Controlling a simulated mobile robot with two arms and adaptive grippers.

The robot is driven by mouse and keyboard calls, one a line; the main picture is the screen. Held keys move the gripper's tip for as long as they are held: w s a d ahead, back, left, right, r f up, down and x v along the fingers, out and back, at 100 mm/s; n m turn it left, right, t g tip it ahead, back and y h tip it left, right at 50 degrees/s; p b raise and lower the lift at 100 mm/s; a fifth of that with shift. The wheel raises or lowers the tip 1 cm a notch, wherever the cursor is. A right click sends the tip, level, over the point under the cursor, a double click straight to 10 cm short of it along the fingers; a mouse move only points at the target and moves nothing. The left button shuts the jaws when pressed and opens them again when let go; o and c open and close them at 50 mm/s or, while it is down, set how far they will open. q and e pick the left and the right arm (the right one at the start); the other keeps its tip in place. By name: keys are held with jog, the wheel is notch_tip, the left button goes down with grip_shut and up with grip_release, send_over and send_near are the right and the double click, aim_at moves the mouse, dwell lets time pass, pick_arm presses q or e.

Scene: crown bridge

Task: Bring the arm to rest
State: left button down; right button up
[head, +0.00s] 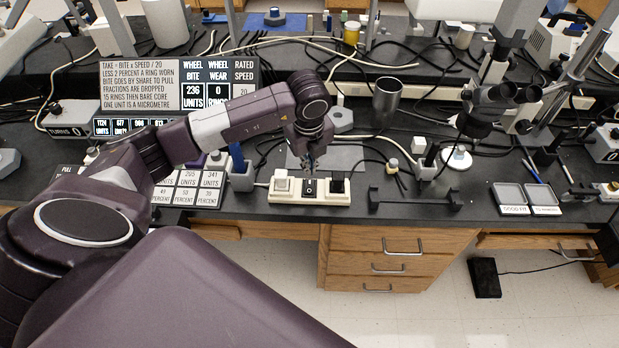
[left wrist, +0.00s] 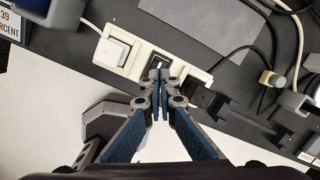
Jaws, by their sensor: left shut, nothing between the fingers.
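My left arm reaches in from the left over the bench, and its gripper (head: 308,163) points down just above a cream power strip (head: 311,198). In the left wrist view the left gripper (left wrist: 158,76) is shut and empty, its blue-grey fingers meeting over the strip's middle. I cannot tell whether the fingertips touch the switch. My right gripper is not in view.
A sign board (head: 180,82) and small number cards (head: 186,188) stand to the left. Cables cross the bench.

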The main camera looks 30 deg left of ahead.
pick_arm(q)
jog(key=shift+s+r, duration=0.1)
jog(key=shift+r, duration=0.45)
jog(key=shift+d, duration=0.15)
